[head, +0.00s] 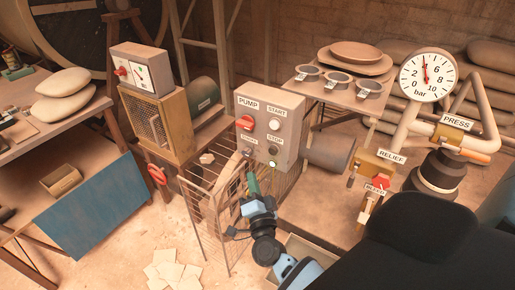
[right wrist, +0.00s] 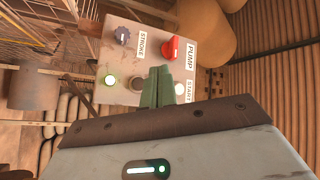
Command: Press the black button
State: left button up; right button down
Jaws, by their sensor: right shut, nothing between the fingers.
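The grey control box (head: 292,107) has a black button (head: 273,150) at its lower right, under the STOP label. The button is a dark round cap; in the right wrist view it shows as a dark disc (right wrist: 137,83) beside my fingers, partly covered by them. My right gripper (head: 252,180) is shut and empty, with green fingers together. In the head view it is below and left of the button, in front of the box's lower edge. In the right wrist view its fingertips (right wrist: 158,72) point at the panel between the black button and the white START button (right wrist: 180,88). Contact cannot be told.
The panel also has a red PUMP knob (head: 245,122), a dark STROKE knob (head: 248,153) and a pale lamp (head: 272,163), greenish in the wrist view. A wire cage (head: 218,215) stands below. A pressure gauge (head: 427,76) and red-handled relief valve (head: 380,182) are at right.

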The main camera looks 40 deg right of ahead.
aim_at(273, 151)
pick_arm(q)
jog(key=shift+s, duration=0.2)
pick_arm(e)
jog(key=shift+w+r, duration=0.1)
jog(key=shift+w, duration=0.05)
pick_arm(q)
jog(key=shift+s+f, duration=0.1)
jog(key=shift+s, duration=0.05)
jog(key=shift+s+f+b, duration=0.1)
jog(key=shift+f+b, duration=0.65)
pick_arm(e)
jog(key=w+d, duration=0.3)
jog(key=d, duration=0.5)
jog(key=shift+w, duration=0.2)
pick_arm(q)
jog(key=shift+s, duration=0.15)
dwell(0.9)
pick_arm(e)
jog(key=shift+d, duration=0.25)
jog(key=shift+w+d, duration=0.15)
jog(key=shift+d, duration=0.05)
